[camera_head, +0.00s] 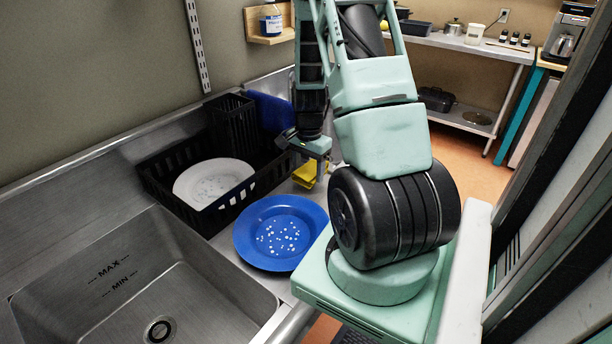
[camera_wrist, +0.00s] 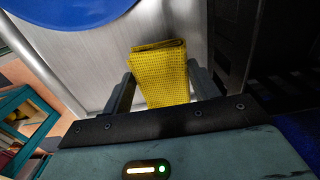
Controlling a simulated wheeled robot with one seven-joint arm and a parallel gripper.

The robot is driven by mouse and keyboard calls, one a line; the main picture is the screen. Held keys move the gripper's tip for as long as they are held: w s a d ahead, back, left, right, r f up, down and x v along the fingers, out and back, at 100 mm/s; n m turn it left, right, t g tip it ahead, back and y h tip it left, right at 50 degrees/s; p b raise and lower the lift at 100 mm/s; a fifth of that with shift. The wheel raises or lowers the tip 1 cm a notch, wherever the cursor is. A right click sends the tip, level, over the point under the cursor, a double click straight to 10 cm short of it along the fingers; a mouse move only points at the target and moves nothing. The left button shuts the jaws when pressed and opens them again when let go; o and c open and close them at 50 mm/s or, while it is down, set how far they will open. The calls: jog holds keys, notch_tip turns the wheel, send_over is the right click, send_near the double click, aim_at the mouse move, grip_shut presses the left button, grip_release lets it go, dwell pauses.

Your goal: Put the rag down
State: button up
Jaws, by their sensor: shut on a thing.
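The yellow rag (camera_head: 306,174) is in my gripper (camera_head: 318,172), over the narrow strip of steel counter between the black dish rack and the counter's edge. In the wrist view the folded, textured rag (camera_wrist: 160,72) sits between the two dark fingers of my gripper (camera_wrist: 160,92). My gripper is shut on it. The steel counter (camera_wrist: 95,60) shows beyond the rag. I cannot tell whether the rag touches the counter. Part of the rag is hidden by my gripper in the head view.
A blue plate (camera_head: 280,234) with white spots lies on the counter just in front. A black dish rack (camera_head: 165,180) holding a white plate (camera_head: 214,182) stands to the left. A blue cloth (camera_head: 268,112) hangs behind. The sink (camera_head: 110,285) is at lower left.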

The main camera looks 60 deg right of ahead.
jog(key=shift+f, duration=1.4)
jog(key=shift+f, duration=0.15)
jog(key=o, duration=1.3)
jog(key=shift+c, duration=0.2)
